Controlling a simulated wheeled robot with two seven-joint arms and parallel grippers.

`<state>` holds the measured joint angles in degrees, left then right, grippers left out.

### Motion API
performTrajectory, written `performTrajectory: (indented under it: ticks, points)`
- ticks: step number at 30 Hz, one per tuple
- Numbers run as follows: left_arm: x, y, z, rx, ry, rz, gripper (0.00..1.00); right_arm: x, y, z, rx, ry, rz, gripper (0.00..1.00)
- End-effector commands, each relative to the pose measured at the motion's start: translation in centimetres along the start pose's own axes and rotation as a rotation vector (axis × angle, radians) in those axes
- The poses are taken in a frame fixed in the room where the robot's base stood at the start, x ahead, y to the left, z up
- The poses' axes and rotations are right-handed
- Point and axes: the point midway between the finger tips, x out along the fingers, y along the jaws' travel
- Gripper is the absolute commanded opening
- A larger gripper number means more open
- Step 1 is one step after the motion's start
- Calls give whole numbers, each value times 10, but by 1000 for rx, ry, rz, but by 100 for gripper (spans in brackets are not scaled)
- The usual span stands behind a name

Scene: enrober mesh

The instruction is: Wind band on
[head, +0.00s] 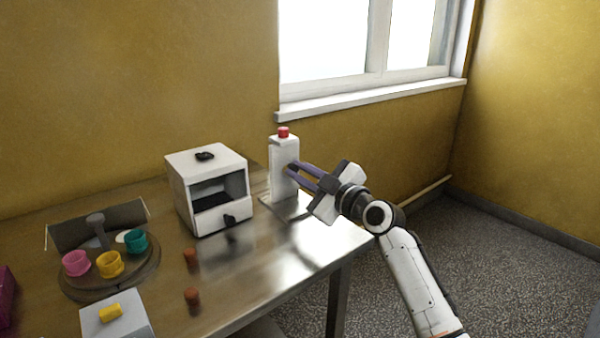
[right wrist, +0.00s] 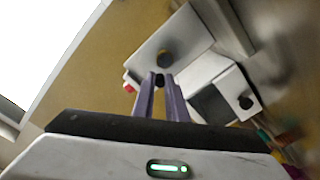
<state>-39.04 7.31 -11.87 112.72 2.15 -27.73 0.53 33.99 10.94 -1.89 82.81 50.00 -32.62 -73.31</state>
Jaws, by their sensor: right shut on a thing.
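A white box (head: 177,182) with an open dark front stands on the metal table (head: 255,270). It has a dark knob (head: 205,156) on top and a black knob (head: 231,220) low on its front; it also shows in the right wrist view (right wrist: 228,80). Right of it stands an upright white post (head: 279,160) with a red button (head: 283,132) on top. My right gripper (head: 291,169) is at the post's side, shut on a small dark handle (right wrist: 159,81). A round dark knob (right wrist: 163,59) shows just beyond the fingertips. No band can be made out. My left gripper is out of view.
A round stand (head: 75,292) holds pink (head: 76,263), yellow (head: 110,264) and teal (head: 136,241) cups. Two orange-brown pieces (head: 191,256) lie mid-table. A pale box with a yellow button (head: 110,313) is at the front. The table's right front is clear.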

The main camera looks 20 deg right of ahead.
Motion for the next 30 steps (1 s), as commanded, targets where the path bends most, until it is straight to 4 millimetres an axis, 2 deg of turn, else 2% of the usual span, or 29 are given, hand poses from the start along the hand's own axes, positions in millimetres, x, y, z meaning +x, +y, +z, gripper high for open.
performTrajectory:
  ticks: [11, 30]
  points:
    - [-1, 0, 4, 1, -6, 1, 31, 0, 4, 1, 148, 0, 0, 0]
    - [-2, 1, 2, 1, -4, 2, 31, 0, 17, 11, 743, 0, 1, 0]
